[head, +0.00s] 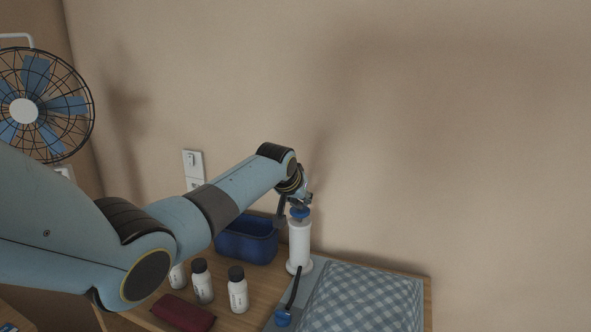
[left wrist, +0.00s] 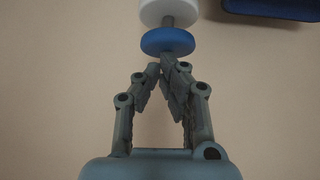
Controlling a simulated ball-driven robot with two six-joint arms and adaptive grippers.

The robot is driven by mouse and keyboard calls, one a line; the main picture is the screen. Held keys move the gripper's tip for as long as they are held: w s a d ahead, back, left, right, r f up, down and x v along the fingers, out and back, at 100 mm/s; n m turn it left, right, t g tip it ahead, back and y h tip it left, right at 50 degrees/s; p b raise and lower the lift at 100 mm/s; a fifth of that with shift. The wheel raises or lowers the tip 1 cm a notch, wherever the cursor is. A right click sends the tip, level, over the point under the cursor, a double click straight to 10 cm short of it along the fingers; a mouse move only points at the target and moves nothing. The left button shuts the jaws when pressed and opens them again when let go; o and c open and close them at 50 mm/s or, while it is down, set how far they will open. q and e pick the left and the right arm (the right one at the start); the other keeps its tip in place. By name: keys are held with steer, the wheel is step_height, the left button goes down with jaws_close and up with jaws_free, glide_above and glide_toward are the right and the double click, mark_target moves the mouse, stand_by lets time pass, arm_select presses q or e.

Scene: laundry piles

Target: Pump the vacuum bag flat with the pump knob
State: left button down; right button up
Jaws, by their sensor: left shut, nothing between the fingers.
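The pump (head: 299,246) is a white upright cylinder on the wooden table, with a blue knob (head: 299,213) on top. In the left wrist view the blue knob (left wrist: 167,41) sits on a grey rod above the white pump body (left wrist: 168,12). My left gripper (head: 303,202) is shut and empty, with its fingertips (left wrist: 161,66) right at the top of the knob; I cannot tell if they touch it. The vacuum bag (head: 362,298) is blue-and-white checked and looks puffed up, right of the pump. My right gripper is not in view.
A blue bin (head: 247,247) stands behind left of the pump. A blue valve with a dark hose (head: 283,318) is by the bag. A fan (head: 40,105) is at upper left.

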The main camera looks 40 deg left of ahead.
arm_select(q)
steer(key=r+p, duration=0.1)
steer(key=r, duration=0.1)
steer(key=r+p, duration=0.1)
steer(key=shift+s+r, duration=0.2)
steer(key=shift+r, duration=0.2)
steer(key=v, duration=0.9)
steer(key=shift+b, duration=0.35)
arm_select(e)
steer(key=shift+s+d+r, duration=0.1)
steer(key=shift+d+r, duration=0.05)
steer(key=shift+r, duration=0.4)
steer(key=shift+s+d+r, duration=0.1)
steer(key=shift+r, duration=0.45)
arm_select(q)
steer(key=shift+s+d, duration=0.1)
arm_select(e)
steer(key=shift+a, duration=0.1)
